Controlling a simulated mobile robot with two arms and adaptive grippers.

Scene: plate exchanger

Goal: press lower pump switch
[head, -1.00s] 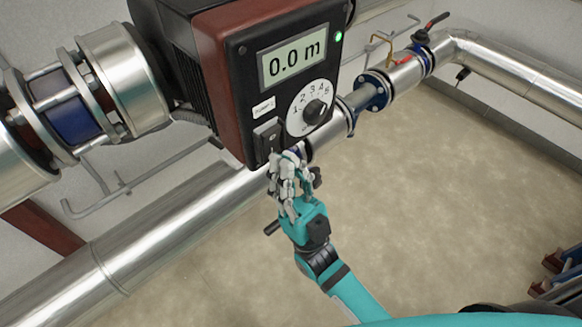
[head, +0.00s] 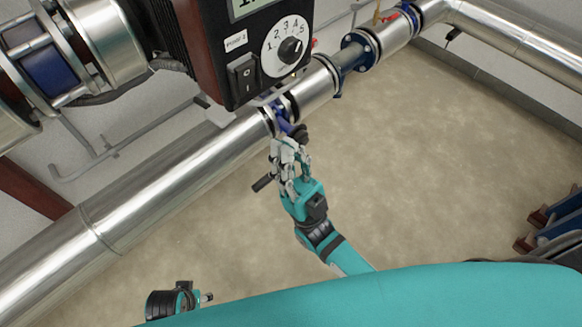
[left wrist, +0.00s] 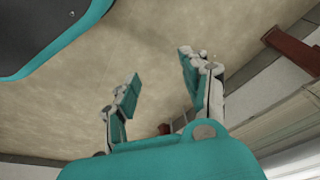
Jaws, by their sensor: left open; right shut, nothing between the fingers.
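The pump control box (head: 213,62) hangs at the top of the head view, cut off by the upper edge. Its black rocker switch (head: 243,78) with white marks is at the lower left of the front face, beside the round white dial (head: 286,46). Only the bottom strip of the display (head: 245,9) shows. My right gripper (head: 288,143) is shut and empty, below the switch and apart from it, in front of the lower pipe in the picture. My left gripper (left wrist: 158,78) is open and empty in the left wrist view, with bare floor behind it.
A large silver pipe (head: 150,185) runs diagonally beneath the box, with blue flanges (head: 360,50) at upper right. A black-handled blue valve (head: 285,125) sits just above the right fingers. Floor (head: 420,190) to the right is clear. Blue-and-brown racks (head: 555,225) stand at right.

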